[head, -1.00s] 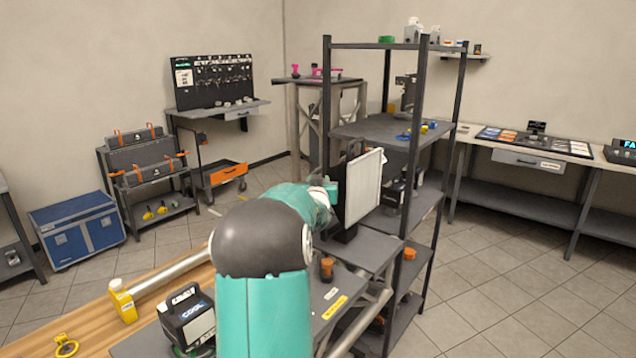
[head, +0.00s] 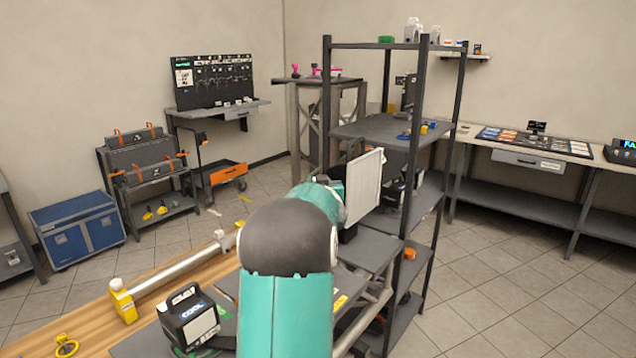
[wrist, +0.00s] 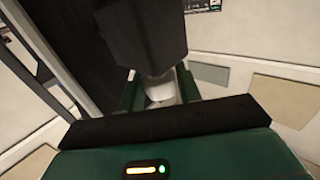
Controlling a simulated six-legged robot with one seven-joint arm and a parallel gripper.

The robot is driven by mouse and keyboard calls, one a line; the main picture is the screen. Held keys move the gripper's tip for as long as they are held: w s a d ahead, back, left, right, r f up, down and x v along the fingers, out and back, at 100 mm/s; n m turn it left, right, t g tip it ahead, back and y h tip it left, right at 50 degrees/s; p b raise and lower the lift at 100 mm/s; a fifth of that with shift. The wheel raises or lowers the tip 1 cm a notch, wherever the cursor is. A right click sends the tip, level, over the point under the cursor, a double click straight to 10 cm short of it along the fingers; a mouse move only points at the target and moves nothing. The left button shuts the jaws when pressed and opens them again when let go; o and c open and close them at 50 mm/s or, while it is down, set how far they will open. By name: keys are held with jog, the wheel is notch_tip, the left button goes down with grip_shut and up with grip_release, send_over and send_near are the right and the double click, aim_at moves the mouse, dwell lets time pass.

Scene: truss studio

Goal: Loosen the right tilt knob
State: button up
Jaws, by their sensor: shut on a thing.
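The white light panel (head: 364,187) stands upright on a dark mount at the front of the shelf rack. My teal arm reaches up to its left side in the head view and hides my gripper there. In the wrist view my gripper (wrist: 160,92) has its two green fingers on either side of a pale, short round knob (wrist: 160,89), which looks like the right tilt knob, and is shut on it. The knob sits below a dark block (wrist: 142,38), part of the lamp's body or mount. Most of the knob is hidden by the block and fingers.
A dark shelf rack (head: 414,160) stands close to the panel's right. A grey platform (head: 372,252) lies beneath it. A box marked COOL (head: 190,318) and a yellow-ended pole (head: 170,273) are at the lower left. Tiled floor is open at the right.

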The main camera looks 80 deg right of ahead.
jog(key=o, duration=1)
jog(key=shift+c, duration=0.2)
jog(key=v, duration=1.4)
